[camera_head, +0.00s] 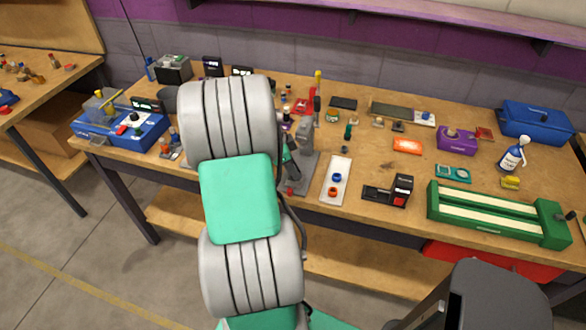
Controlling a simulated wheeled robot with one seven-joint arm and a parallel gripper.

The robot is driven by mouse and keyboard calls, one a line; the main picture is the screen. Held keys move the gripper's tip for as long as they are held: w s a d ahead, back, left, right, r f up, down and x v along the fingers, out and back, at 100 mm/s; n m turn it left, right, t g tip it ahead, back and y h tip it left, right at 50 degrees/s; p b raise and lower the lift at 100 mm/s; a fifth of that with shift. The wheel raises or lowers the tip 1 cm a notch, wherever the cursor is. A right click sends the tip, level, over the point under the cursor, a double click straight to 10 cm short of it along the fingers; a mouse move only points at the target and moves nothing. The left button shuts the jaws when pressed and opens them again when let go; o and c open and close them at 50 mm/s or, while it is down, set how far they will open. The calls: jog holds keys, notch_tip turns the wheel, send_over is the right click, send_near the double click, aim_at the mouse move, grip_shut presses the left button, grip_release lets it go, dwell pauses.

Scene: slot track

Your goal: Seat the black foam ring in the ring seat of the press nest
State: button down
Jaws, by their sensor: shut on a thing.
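The arbor press (307,135) stands near the front edge of the bench, just right of my arm, which covers part of it. Its grey base (296,187) has a small red part at the front. The nest and its ring seat are too small to make out. My gripper (295,172) shows only partly, as a dark, tilted shape beside my arm and over the press base. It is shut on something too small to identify. I cannot make out the black foam ring. Whether anything touches the seat cannot be told.
Right of the press lies a white plate (336,184) with a blue ring and an orange ring. Beyond are a black-and-red device (390,192) and a long green slotted fixture (494,214). A blue machine (122,127) stands at left. Bare bench shows around the orange box (407,146).

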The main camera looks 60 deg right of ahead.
jog(key=shift+f, duration=0.25)
jog(key=c, duration=1.4)
grip_release()
jog(key=shift+o, duration=0.7)
jog(key=shift+a, duration=0.1)
jog(key=shift+f, duration=0.1)
jog(key=shift+s, duration=0.1)
